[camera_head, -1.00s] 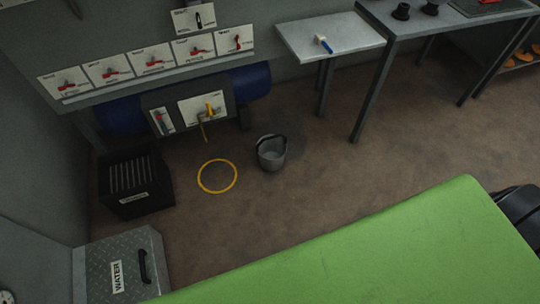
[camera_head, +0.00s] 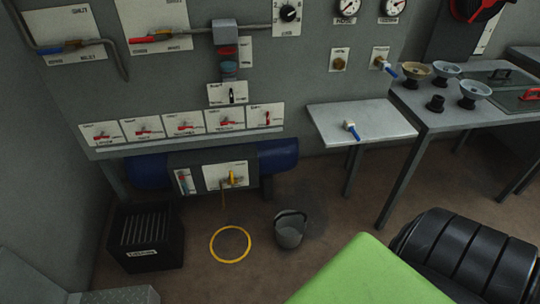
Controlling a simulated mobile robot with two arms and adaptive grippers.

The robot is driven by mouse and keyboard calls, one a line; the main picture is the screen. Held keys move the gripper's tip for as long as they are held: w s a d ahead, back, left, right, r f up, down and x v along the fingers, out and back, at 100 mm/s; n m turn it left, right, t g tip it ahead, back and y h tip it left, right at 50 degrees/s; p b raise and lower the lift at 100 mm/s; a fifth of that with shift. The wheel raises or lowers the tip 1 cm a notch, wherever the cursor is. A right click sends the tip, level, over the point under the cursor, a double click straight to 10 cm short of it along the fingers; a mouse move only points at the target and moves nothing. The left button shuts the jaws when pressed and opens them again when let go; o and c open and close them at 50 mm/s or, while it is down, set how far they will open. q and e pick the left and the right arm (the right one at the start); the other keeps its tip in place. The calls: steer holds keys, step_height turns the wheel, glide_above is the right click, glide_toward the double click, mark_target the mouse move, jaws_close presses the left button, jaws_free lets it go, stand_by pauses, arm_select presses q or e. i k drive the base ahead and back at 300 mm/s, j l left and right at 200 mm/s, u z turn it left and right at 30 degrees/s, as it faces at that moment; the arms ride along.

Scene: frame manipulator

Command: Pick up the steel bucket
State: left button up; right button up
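The steel bucket (camera_head: 289,233) stands upright on the brown floor, right of a yellow ring (camera_head: 230,245) marked on the floor. It is grey, with a dark handle along its rim. It looks empty, though its bottom is hard to see. Neither of my grippers is in view, and nothing touches the bucket.
A black crate (camera_head: 147,262) stands left of the ring. Behind is a wall panel with valves and a yellow-handled tap (camera_head: 231,178) above the ring. A small shelf (camera_head: 362,136) and a table (camera_head: 455,118) with several bowls are at right. Floor around the bucket is clear.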

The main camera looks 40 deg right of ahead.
mark_target(289, 225)
steer(key=l+u, duration=0.1)
steer(key=l, duration=0.35)
steer(key=k+l+u, duration=0.15)
steer(key=l, duration=0.3)
steer(key=k+l+u, duration=0.1)
steer(key=l, duration=0.35)
steer(key=k+l+u, duration=0.15)
steer(key=l, duration=0.25)
steer(key=k+l+u, duration=0.1)
steer(key=l, duration=0.35)
steer(key=k+l+u, duration=0.15)
steer(key=l, duration=0.25)
